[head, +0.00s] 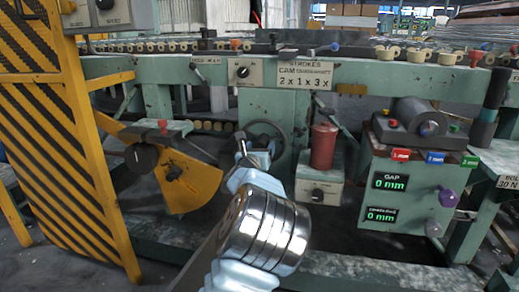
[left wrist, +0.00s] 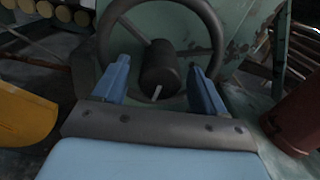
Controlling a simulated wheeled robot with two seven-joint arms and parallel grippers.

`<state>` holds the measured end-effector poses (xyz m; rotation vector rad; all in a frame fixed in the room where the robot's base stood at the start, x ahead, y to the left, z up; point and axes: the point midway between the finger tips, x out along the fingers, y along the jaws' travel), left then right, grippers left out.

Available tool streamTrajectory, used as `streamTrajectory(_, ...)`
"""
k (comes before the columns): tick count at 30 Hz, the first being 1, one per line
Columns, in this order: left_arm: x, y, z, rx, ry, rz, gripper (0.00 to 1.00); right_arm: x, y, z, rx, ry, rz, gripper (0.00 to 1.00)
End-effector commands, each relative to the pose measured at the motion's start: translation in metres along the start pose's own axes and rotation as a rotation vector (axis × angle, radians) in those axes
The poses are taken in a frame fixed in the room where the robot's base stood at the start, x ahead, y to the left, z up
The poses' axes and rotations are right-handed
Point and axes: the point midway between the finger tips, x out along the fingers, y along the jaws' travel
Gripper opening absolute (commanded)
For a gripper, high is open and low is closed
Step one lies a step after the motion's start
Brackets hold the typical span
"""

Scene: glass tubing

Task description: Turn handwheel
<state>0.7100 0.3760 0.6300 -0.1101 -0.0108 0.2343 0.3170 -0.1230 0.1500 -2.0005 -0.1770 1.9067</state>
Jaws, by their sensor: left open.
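The handwheel (head: 266,123) is a dark ring with a hub, on the green machine frame just left of a red cylinder. My left gripper (head: 256,149) is open in front of it and partly covers it in the head view. In the left wrist view the handwheel (left wrist: 218,40) fills the upper middle, its top cut off. Its dark hub (left wrist: 160,66) has a small pale pin. The two blue fingers of my left gripper stand apart, one on each side of the hub, with nothing gripped. I cannot tell whether they touch the wheel. My right gripper is not in view.
The red cylinder (head: 323,146) stands on a box right of the wheel. A yellow guard plate (head: 190,183) and a striped yellow panel (head: 50,150) are on the left. A gauge box (head: 408,185) is on the right. A green beam (head: 350,270) runs low in front.

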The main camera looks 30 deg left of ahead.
Motion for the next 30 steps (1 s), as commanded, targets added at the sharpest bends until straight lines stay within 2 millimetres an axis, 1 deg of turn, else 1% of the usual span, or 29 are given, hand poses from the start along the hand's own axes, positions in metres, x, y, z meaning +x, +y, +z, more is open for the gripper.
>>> streamTrajectory(4, -0.002, 0.0, 0.001, -0.001, -0.001, -0.001, 0.72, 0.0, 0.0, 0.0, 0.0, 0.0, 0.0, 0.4)
streamTrajectory(7, -0.012, -0.001, 0.001, -0.002, 0.0, -0.001, 0.72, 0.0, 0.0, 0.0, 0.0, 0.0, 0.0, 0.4)
streamTrajectory(11, -0.038, -0.002, 0.001, -0.002, 0.001, -0.002, 0.72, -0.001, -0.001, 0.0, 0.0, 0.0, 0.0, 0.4)
streamTrajectory(15, -0.074, -0.002, 0.001, -0.002, 0.002, -0.002, 0.72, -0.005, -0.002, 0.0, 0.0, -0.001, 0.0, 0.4)
streamTrajectory(18, -0.097, -0.002, 0.001, -0.001, 0.002, -0.002, 0.72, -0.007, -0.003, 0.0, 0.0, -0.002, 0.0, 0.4)
streamTrajectory(21, -0.116, -0.001, 0.001, 0.0, 0.001, -0.001, 0.72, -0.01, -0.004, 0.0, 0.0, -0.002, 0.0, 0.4)
streamTrajectory(25, -0.132, -0.001, 0.0, 0.0, 0.001, -0.001, 0.72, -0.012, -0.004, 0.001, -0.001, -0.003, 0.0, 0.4)
streamTrajectory(30, -0.139, 0.0, 0.0, 0.0, 0.0, 0.0, 0.72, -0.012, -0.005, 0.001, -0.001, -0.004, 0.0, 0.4)
